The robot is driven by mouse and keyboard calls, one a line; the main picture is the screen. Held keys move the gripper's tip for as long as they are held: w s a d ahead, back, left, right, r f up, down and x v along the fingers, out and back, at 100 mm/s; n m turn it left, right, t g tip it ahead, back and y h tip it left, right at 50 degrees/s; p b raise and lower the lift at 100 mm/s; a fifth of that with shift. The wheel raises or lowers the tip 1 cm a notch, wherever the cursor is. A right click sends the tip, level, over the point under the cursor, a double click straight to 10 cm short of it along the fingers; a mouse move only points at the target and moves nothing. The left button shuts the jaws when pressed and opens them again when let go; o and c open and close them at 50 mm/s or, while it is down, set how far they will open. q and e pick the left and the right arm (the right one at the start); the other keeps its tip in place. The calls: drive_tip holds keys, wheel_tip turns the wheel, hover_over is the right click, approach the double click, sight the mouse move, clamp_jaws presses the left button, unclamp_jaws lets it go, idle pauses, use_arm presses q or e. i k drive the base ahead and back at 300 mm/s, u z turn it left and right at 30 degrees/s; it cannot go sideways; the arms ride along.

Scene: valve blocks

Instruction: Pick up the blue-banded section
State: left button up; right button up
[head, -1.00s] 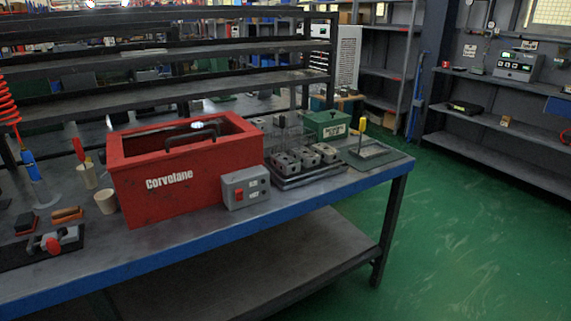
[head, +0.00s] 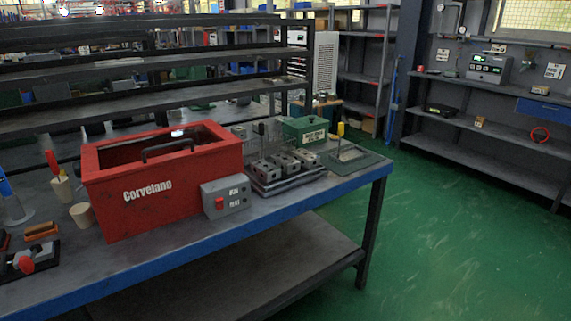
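I cannot make out a blue band on any section in this view. Several grey valve blocks (head: 285,162) with round holes sit in a dark tray (head: 290,183) on the workbench, right of the red box. Thin upright rods or a clear rack stand behind them, too small to tell. Neither of my grippers is in view.
The workbench (head: 300,208) has a blue front edge. Green floor (head: 450,240) to the right is clear.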

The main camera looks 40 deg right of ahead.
sight(308, 159)
drive_tip(key=z, duration=1.75)
drive_tip(key=k, duration=0.65)
drive_tip(key=z, duration=0.5)
drive_tip(key=i, duration=1.15)
drive_tip(key=u, duration=0.45)
